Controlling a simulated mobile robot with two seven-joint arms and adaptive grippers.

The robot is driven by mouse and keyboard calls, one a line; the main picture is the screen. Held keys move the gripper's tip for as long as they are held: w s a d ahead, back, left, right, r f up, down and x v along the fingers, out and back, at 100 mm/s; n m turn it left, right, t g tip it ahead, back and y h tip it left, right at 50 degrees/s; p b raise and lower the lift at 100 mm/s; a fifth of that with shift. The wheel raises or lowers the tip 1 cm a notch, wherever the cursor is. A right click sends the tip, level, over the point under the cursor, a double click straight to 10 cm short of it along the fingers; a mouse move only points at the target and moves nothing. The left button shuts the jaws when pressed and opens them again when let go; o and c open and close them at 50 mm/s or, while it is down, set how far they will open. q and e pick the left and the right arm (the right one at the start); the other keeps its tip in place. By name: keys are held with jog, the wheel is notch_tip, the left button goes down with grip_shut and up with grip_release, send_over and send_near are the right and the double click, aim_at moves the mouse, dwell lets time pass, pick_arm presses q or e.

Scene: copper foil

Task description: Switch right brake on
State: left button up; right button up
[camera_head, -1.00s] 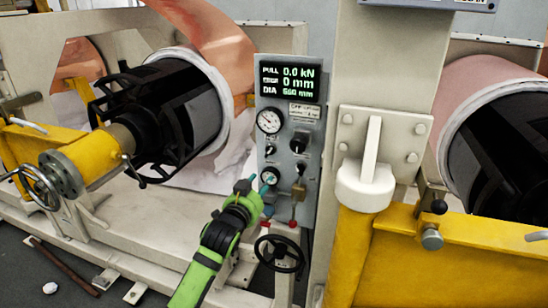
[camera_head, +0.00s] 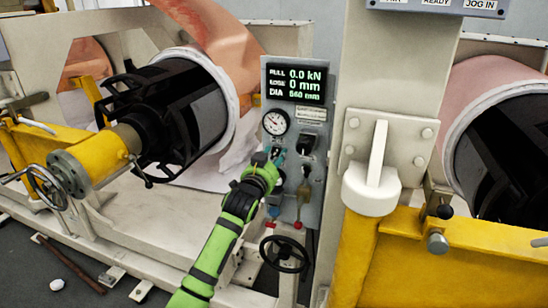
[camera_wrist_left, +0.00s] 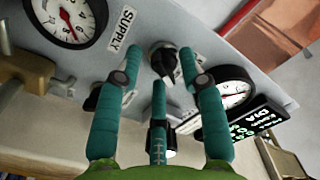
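The grey control panel (camera_head: 316,185) stands in the middle of the head view. My left gripper (camera_head: 276,162) is in front of its left half, hiding part of it. In the left wrist view its teal fingers (camera_wrist_left: 160,62) are spread, with a black knob (camera_wrist_left: 164,60) between and beyond the tips. I cannot tell whether they touch it. Another black knob (camera_head: 308,143) sits to the right on the panel in the head view, clear of the gripper. No brake label is readable. My right gripper is not in view.
A pressure gauge (camera_head: 275,122) and a display (camera_head: 295,80) sit above the gripper. A SUPPLY gauge (camera_wrist_left: 68,18) is close by in the wrist view. A black handwheel (camera_head: 284,254) is below the panel. A yellow post (camera_head: 352,255) stands at right.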

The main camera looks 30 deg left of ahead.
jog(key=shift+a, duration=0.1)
pick_arm(q)
jog(key=c, duration=0.7)
jog(key=shift+f, duration=0.1)
grip_shut()
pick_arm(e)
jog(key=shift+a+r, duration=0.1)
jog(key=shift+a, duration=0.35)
